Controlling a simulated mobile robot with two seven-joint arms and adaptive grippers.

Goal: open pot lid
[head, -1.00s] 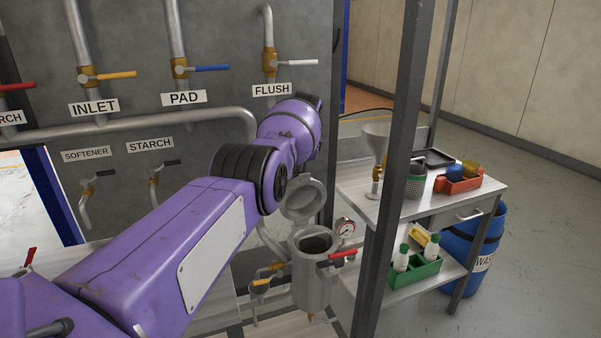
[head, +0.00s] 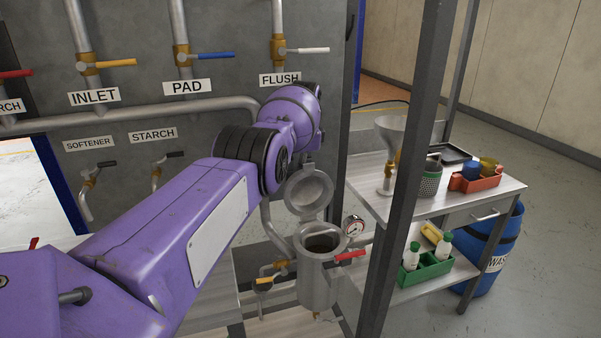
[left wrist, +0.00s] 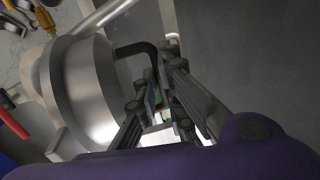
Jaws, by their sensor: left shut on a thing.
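The grey metal pot (head: 318,283) stands right of my left arm in the head view, its round mouth uncovered. Its lid (head: 309,192) is tilted up above the rear of the mouth, with its pale underside facing the camera. In the left wrist view the silver rounded lid (left wrist: 92,90) fills the left, with a bent black handle (left wrist: 134,48) beside it. My left gripper (left wrist: 150,92) is shut on this handle; the fingers partly cover the grip. In the head view the left gripper is hidden behind the arm and lid. My right gripper is not in view.
A red-handled valve (head: 350,257) and a pressure gauge (head: 353,226) sit close to the pot's right side. A dark upright post (head: 405,190) stands between the pot and a bench (head: 440,200) with a funnel (head: 392,140). Labelled pipes and valves line the wall behind.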

